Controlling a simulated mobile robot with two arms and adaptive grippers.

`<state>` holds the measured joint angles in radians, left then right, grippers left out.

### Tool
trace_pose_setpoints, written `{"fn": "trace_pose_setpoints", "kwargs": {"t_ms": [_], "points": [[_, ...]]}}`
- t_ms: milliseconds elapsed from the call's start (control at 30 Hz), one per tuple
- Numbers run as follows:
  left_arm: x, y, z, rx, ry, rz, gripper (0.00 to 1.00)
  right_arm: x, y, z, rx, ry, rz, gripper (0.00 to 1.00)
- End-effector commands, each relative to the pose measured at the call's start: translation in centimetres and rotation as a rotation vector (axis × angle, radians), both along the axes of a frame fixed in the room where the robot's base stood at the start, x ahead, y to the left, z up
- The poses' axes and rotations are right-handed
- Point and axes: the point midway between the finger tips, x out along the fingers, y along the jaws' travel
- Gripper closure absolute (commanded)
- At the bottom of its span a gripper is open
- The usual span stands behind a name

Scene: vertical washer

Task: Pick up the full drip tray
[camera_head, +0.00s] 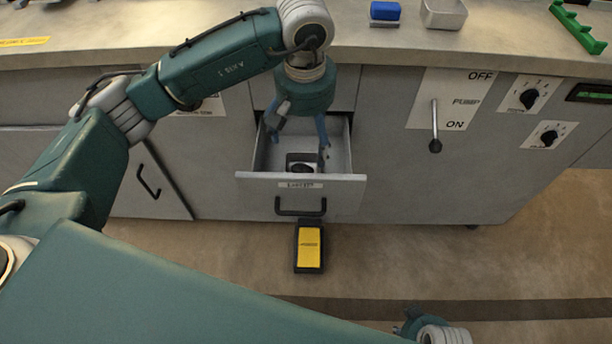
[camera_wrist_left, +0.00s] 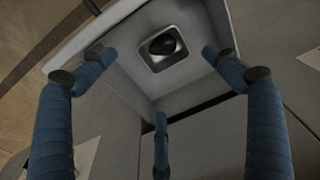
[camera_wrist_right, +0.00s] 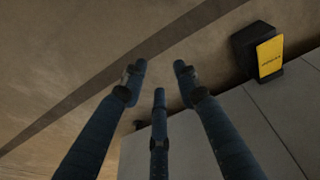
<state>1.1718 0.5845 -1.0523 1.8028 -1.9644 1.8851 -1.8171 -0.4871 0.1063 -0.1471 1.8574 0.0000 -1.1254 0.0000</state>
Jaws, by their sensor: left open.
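A small square grey tray (camera_head: 303,157) with a dark round content lies in an open drawer (camera_head: 262,178); it looks like the drip tray. In the left wrist view the tray (camera_wrist_left: 181,62) shows its pale rim around the dark round middle. My left gripper (camera_head: 300,142) is open and empty, fingers pointing down into the drawer above the tray. In its wrist view the fingers (camera_wrist_left: 160,88) are spread wide, with the tray beyond them. My right gripper (camera_wrist_right: 159,82) has its fingers apart with nothing between them, low at the bottom of the head view.
A black and yellow pedal (camera_head: 309,249) stands on the floor in front of the drawer. To the right are a pump lever (camera_head: 435,128) and two dials. On the counter are a blue block (camera_head: 385,11), a white container (camera_head: 444,13) and a green rack (camera_head: 578,27).

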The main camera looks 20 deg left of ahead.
Motion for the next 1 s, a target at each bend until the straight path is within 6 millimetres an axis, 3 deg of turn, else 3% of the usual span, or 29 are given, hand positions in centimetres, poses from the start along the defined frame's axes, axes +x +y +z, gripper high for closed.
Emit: {"fn": "trace_pose_setpoints", "kwargs": {"t_ms": [1000], "points": [[1.2,1.2,-11.5,0.004,0.000,0.001,0.12,1.0,0.0,5.3,0.003,-0.036,-0.006,0.70]]}}
